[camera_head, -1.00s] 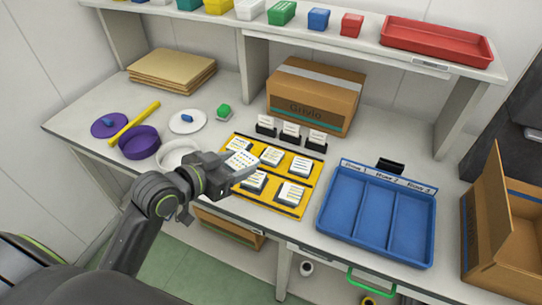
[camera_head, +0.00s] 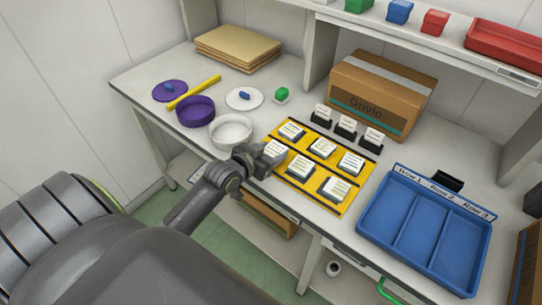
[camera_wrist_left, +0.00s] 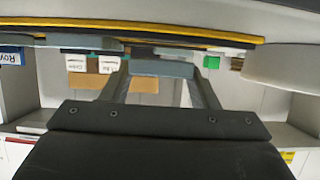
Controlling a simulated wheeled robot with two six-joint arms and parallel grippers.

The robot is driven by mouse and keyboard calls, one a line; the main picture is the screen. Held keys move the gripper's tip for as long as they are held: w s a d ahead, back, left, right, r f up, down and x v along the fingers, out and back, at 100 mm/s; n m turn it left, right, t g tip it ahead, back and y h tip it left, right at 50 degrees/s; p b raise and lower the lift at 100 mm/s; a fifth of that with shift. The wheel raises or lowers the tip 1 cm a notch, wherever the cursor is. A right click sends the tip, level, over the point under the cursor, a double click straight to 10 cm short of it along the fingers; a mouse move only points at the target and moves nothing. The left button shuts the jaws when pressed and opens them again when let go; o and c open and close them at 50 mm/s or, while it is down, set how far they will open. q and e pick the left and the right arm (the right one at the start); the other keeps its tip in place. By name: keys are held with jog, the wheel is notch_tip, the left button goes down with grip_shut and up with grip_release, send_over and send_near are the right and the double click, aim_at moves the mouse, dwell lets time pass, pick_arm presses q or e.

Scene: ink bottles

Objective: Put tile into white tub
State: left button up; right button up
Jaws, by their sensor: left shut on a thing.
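My left gripper (camera_head: 262,157) is shut on a white tile with dark print (camera_head: 275,150), at the left end of the yellow mat's near row. In the left wrist view a grey-blue edge (camera_wrist_left: 160,68), seemingly the tile, spans between the fingers. Whether the tile touches the mat is unclear. The white tub (camera_head: 231,130) is round and open, just left of and beyond the gripper; it also shows at the right of the left wrist view (camera_wrist_left: 282,70). My right gripper is out of view.
Several other tiles stand on the yellow mat (camera_head: 349,204). A purple tub (camera_head: 195,111), purple lid (camera_head: 168,91) and white lid (camera_head: 244,99) lie beyond the white tub. A blue divided tray (camera_head: 374,216) is at right. A cardboard box (camera_head: 378,94) stands behind.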

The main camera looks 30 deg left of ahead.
pick_arm(q)
jog(key=shift+f, duration=0.85)
jog(key=shift+f, duration=0.15)
jog(key=o, duration=1)
jog(key=shift+o, duration=0.2)
